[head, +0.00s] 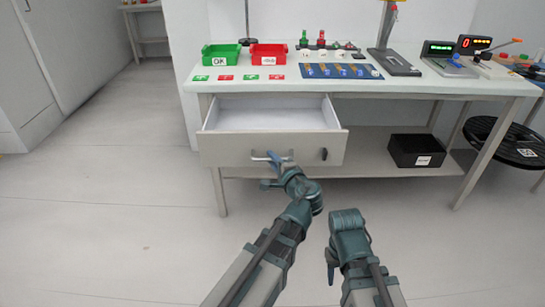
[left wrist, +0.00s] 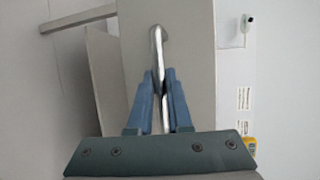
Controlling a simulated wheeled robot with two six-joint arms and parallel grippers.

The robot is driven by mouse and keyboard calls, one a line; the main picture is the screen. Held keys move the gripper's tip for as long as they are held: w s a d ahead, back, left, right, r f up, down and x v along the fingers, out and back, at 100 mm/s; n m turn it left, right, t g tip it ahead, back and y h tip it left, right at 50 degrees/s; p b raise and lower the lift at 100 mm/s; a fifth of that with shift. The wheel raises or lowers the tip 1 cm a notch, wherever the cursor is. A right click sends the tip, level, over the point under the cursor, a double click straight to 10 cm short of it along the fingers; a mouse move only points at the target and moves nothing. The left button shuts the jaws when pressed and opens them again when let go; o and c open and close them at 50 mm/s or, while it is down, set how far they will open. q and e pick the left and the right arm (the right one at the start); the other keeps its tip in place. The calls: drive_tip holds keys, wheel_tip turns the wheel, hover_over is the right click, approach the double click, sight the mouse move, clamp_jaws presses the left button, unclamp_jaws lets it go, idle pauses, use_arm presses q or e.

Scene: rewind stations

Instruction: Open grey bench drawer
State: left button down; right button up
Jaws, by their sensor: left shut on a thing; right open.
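The grey bench drawer (head: 222,150) is pulled out from under the bench top, and its pale inside shows empty in the head view. Its metal bar handle (head: 262,159) is at the middle of the drawer front; it also shows upright in the left wrist view (left wrist: 157,50). My left gripper (head: 280,160) is at the handle, its blue fingers (left wrist: 160,95) shut on the bar. My right gripper (head: 331,265) is low in front of the bench, away from the drawer; its fingers are small in view and hold nothing visible.
The bench top (head: 420,88) carries a green bin (head: 221,55), a red bin (head: 268,55), a blue mat (head: 325,71) and counters. A black box (head: 415,152) sits on the lower shelf. A black stool (head: 505,143) stands at right. The floor at left is clear.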

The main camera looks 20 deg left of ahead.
use_arm(q)
drive_tip(key=shift+s, duration=0.1)
idle(0.3)
drive_tip(key=c, duration=0.8)
unclamp_jaws()
drive_tip(key=shift+c, duration=0.2)
